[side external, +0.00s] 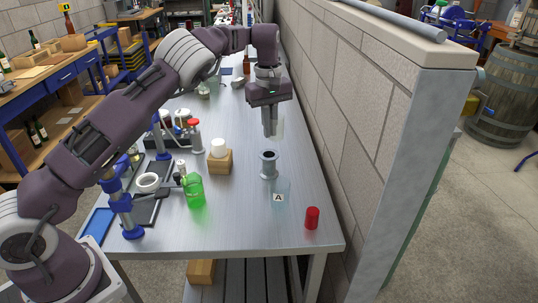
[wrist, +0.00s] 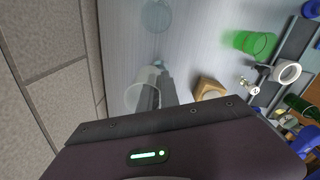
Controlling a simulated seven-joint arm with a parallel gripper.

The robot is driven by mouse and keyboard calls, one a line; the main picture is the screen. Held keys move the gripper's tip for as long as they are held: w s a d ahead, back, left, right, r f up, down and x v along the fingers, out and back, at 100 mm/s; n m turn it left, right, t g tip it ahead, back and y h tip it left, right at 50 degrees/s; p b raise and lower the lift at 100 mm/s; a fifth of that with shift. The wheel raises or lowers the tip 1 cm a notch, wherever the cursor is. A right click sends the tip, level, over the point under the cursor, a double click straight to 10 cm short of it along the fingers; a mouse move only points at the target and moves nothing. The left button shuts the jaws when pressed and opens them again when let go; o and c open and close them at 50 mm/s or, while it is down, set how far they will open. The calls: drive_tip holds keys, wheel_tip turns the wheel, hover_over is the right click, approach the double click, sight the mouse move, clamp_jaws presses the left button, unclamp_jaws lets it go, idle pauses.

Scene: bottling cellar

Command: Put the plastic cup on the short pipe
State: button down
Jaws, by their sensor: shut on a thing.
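The plastic cup (side external: 280,126) is clear and whitish, held at my gripper's fingers above the table. In the wrist view the cup (wrist: 142,90) shows its round rim beside the finger. My gripper (side external: 270,132) points down and is shut on the cup. The short pipe (side external: 268,167), grey with a wide flanged top, stands upright on the table below the gripper, apart from the cup. I cannot make out the pipe in the wrist view.
A clear bluish vessel marked A (side external: 281,192) stands just in front of the pipe, and a red cup (side external: 312,218) nearer the front edge. A wooden block (side external: 221,162) with a white piece on top and a green glass (side external: 194,190) stand left. A block wall (side external: 330,110) runs along the right.

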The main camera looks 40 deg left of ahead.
sight(265, 157)
drive_tip(key=a+f+n, duration=0.1)
drive_tip(key=f, duration=0.2)
drive_tip(key=w+a+f+n, duration=0.1)
drive_tip(key=f+n, duration=0.1)
drive_tip(key=w+a+f+n, duration=0.1)
drive_tip(key=f+n, duration=0.1)
drive_tip(key=f, duration=0.1)
drive_tip(key=shift+a+f, duration=0.3)
drive_tip(key=shift+a, duration=0.1)
drive_tip(key=shift+f, duration=0.15)
drive_tip(key=c, duration=1.6)
unclamp_jaws()
wheel_tip(265, 157, up, 8)
drive_tip(key=shift+r, duration=0.1)
